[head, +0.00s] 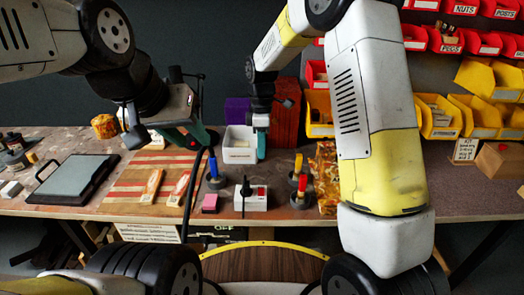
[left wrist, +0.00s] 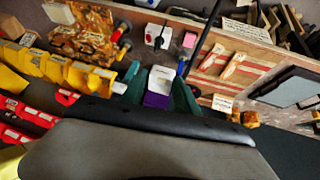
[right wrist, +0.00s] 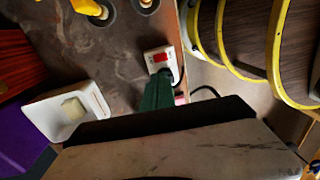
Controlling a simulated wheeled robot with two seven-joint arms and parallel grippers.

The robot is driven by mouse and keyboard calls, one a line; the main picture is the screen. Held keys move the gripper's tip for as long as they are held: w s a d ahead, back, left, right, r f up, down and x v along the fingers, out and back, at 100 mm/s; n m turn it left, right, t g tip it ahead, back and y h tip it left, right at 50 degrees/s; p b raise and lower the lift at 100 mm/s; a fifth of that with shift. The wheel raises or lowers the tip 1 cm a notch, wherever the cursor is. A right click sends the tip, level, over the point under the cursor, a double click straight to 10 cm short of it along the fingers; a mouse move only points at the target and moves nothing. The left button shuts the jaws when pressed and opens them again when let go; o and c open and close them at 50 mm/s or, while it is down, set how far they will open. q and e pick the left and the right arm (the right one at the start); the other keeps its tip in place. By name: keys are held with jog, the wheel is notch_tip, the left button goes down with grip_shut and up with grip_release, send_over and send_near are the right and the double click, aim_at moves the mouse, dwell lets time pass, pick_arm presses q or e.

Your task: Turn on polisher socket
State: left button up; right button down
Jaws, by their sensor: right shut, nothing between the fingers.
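The white socket block (head: 256,201) lies near the front edge of the bench with a black plug and cable in its left part. Its red switch (head: 262,192) is on the right; I cannot tell whether it is on. The socket also shows in the left wrist view (left wrist: 157,36) and beyond the fingertips in the right wrist view (right wrist: 152,56). My right gripper (head: 261,154) is shut and empty, pointing down behind the socket, beside the white bin (head: 239,155). My left gripper (head: 194,138) is open and empty above the striped board.
Screwdrivers stand in holders at the left (head: 215,178) and right (head: 300,188) of the socket. A pink block (head: 210,202) lies left of it. The striped board (head: 130,185) holds two packaged tools. A black cable rises near my left gripper. Yellow and red bins fill the back right.

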jog(key=shift+r, duration=0.4)
pick_arm(q)
jog(key=shift+c, duration=0.5)
